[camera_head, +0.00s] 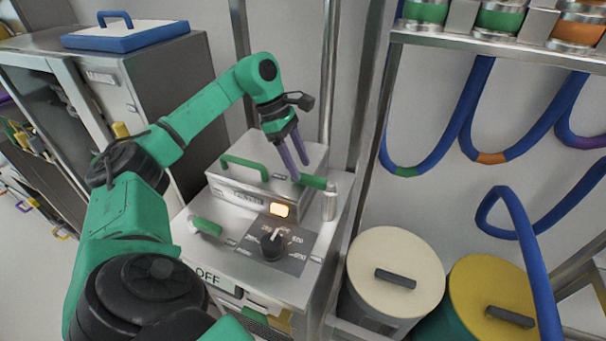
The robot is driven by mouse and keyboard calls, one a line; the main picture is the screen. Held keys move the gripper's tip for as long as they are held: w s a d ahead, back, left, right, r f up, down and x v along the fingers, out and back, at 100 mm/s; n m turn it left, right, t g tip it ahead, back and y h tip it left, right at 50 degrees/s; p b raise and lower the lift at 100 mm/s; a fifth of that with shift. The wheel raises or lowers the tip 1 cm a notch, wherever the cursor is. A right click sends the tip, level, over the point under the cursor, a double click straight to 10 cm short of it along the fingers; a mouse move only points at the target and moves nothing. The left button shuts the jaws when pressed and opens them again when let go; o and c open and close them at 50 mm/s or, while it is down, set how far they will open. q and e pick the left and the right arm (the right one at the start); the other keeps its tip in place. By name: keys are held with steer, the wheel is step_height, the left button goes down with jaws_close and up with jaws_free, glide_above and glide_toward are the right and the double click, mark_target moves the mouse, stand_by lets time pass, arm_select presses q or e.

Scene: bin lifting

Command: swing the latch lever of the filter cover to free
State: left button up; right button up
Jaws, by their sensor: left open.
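The filter cover (231,185) is a grey metal box with a green bar handle (245,167) on the machine. A green lever (315,182), which looks like the latch lever, sticks out leftward from a round metal post (329,203) at the cover's right front corner. My left gripper (300,170) is open, with two purple fingers pointing down just above and left of the lever's free end. I cannot tell whether a fingertip touches the lever. My right gripper is not in view.
Metal posts stand behind and to the right. Lidded bins, one cream (395,265) and one yellow (492,300), stand right. Blue hoses (468,110) hang above them.

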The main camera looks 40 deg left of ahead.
mark_target(305, 175)
arm_select(q)
steer(key=shift+x, duration=1.55)
steer(key=shift+d+r, duration=0.1)
jaws_close()
